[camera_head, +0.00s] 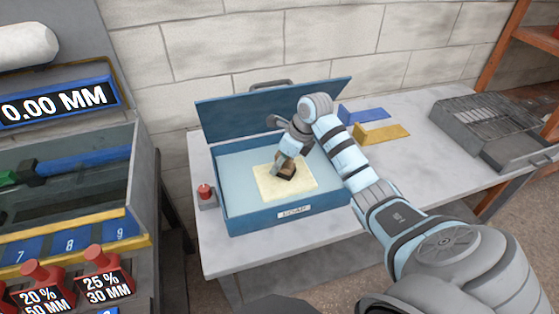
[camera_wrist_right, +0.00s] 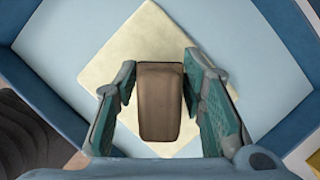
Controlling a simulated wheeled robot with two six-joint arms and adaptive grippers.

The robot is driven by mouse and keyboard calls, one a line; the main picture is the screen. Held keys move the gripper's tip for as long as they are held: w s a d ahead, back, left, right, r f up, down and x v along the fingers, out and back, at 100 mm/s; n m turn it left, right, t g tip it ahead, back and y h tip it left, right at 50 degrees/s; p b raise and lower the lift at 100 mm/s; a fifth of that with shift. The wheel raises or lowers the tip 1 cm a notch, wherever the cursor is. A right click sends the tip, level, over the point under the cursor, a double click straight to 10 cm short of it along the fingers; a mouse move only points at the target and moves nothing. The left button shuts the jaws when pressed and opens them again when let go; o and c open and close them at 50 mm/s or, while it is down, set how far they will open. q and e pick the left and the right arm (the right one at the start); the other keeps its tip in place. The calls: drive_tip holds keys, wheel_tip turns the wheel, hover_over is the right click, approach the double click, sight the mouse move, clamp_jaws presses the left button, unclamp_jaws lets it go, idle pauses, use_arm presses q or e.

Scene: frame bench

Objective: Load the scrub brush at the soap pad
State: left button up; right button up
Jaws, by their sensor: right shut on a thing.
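The scrub brush (camera_head: 287,173) is a small brown block. In the right wrist view the scrub brush (camera_wrist_right: 160,103) lies between the fingers of my right gripper (camera_wrist_right: 162,85). My right gripper (camera_head: 283,165) is shut on it, pointing down into the blue soap box. The pale yellow soap pad (camera_head: 299,183) lies flat inside the box, and the brush is over its middle. The pad also shows behind the brush in the right wrist view (camera_wrist_right: 142,38). The brush's underside is hidden, so I cannot tell whether it touches the pad. My left gripper is not in view.
The soap box (camera_head: 265,220) has its lid (camera_head: 235,115) raised at the back. A red button (camera_head: 205,191) stands left of it. Blue (camera_head: 362,115) and yellow (camera_head: 382,132) pieces lie right, before a metal grill tray (camera_head: 488,125). A numbered rack (camera_head: 75,240) stands left.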

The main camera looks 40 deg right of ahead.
sight(277, 153)
drive_tip(key=shift+a+r, duration=0.1)
drive_tip(key=shift+r, duration=0.05)
drive_tip(key=shift+f+b, duration=0.3)
drive_tip(key=shift+f, duration=0.25)
idle(1.5)
drive_tip(key=shift+r, duration=0.1)
wheel_tip(277, 153, up, 7)
drive_tip(key=p, duration=0.6)
drive_tip(key=shift+s+f, duration=0.1)
drive_tip(key=shift+f, duration=0.1)
